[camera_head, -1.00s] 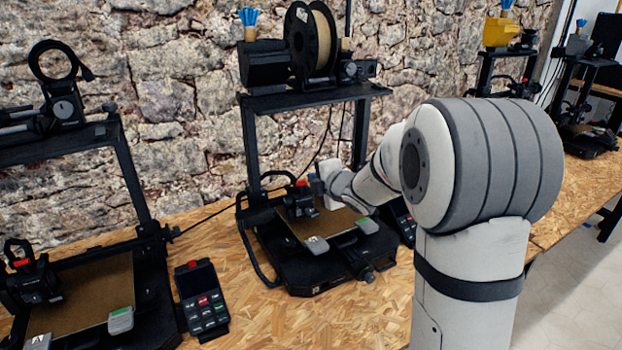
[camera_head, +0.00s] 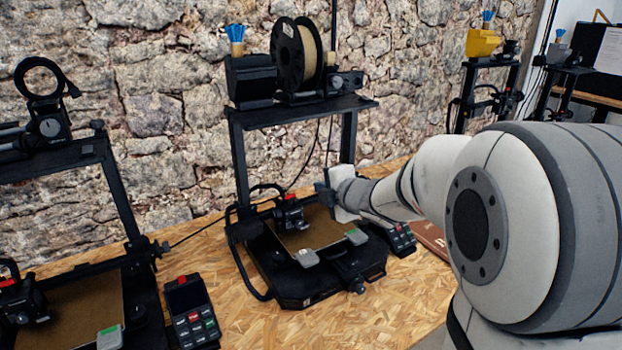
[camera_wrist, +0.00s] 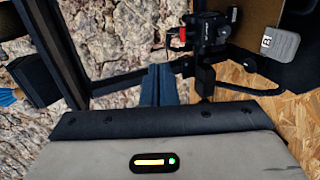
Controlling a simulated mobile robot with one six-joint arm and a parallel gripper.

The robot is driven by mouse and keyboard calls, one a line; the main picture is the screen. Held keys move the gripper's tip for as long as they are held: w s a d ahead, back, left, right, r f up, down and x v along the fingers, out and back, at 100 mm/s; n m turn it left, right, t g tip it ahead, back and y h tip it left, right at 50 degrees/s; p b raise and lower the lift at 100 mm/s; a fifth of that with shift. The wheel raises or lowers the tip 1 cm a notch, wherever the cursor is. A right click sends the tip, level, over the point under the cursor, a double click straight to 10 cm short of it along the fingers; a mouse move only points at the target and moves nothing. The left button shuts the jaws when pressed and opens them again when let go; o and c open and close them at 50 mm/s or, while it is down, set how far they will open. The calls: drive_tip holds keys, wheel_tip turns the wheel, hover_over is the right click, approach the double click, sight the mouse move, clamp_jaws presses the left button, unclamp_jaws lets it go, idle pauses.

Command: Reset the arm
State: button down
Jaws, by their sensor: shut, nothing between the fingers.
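My arm reaches in from the right of the head view, and its large grey and white joint fills the lower right. My gripper (camera_head: 325,190) is beside the right post of the middle black printer (camera_head: 315,290), above its bed. The dark fingers are shut and empty; they also show in the wrist view (camera_wrist: 158,80), pointing away from the camera. The printer's print head (camera_head: 290,213) with a red part sits left of the gripper. It also shows in the wrist view (camera_wrist: 208,32), apart from the fingers. The arm hides part of the printer's right side.
A spool (camera_head: 297,55) sits on the printer's top shelf. A control box (camera_head: 402,239) stands at its right, partly near my arm. Another printer (camera_head: 60,170) and its control box (camera_head: 192,310) are at left. A stone wall (camera_head: 160,115) stands behind. Wood bench (camera_head: 250,320) is free in front.

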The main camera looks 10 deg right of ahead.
drive_tip(key=s+d+f+m+g+h, duration=0.25)
drive_tip(key=s+d+m+h, duration=0.4)
drive_tip(key=s+m, duration=0.55)
drive_tip(key=s+a+f+m+g, duration=0.1)
drive_tip(key=s+a+m+g, duration=0.1)
drive_tip(key=s, duration=0.3)
drive_tip(key=s+a+f+m+g+y, duration=0.1)
drive_tip(key=s+f+m+g, duration=0.1)
drive_tip(key=s, duration=0.4)
drive_tip(key=s+a+f+m+g, duration=0.2)
drive_tip(key=s+m+g, duration=0.2)
drive_tip(key=s+m, duration=0.2)
drive_tip(key=shift+a+f+y+p, duration=0.15)
drive_tip(key=shift+a+y+p, duration=0.15)
drive_tip(key=shift+y, duration=0.05)
